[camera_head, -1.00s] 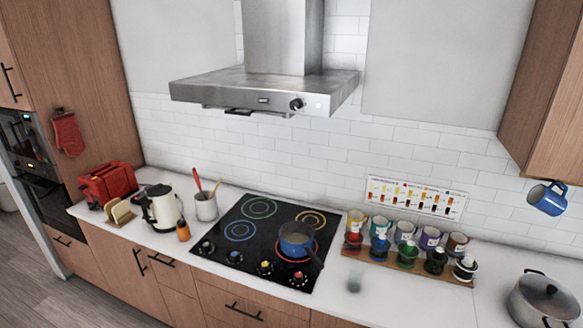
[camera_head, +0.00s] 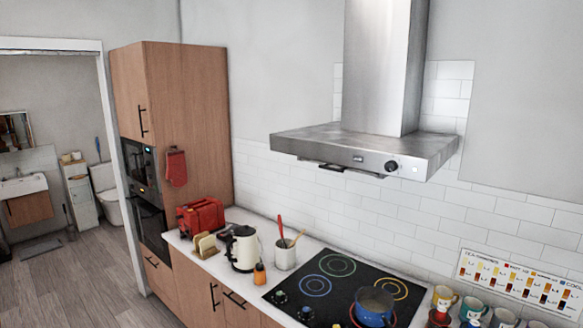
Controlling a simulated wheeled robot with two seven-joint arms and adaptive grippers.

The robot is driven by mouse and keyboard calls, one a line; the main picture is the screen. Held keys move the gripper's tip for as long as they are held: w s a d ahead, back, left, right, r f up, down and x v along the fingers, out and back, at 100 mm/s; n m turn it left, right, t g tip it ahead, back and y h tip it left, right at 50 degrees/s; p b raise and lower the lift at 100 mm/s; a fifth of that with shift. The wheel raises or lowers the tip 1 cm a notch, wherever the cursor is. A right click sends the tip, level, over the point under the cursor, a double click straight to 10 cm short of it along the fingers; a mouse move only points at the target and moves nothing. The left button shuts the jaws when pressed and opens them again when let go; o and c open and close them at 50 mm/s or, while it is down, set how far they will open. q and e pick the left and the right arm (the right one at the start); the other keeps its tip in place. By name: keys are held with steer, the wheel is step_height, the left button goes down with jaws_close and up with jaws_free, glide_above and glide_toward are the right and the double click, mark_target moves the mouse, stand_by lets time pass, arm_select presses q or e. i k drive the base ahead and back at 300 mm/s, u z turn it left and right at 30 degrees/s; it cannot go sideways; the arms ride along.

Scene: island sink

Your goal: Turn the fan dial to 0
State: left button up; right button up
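The fan dial (camera_head: 391,166) is a round black knob on the front face of the steel range hood (camera_head: 350,138), right of the middle. A small display (camera_head: 358,159) sits to its left and a small pale light or button to its right. The dial is too small to read its marks or setting. Neither of my grippers is in the head view, and nothing touches the dial.
Below the hood, a black cooktop (camera_head: 290,281) carries a blue pot (camera_head: 373,306). A utensil crock (camera_head: 285,256), cream kettle (camera_head: 242,248) and red toaster (camera_head: 201,216) stand left of it. Several mugs (camera_head: 472,308) stand at right. The air before the hood is clear.

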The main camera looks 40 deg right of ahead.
mark_target(391, 166)
steer(key=u, duration=0.4)
steer(key=i, duration=1.05)
steer(key=z, duration=2.65)
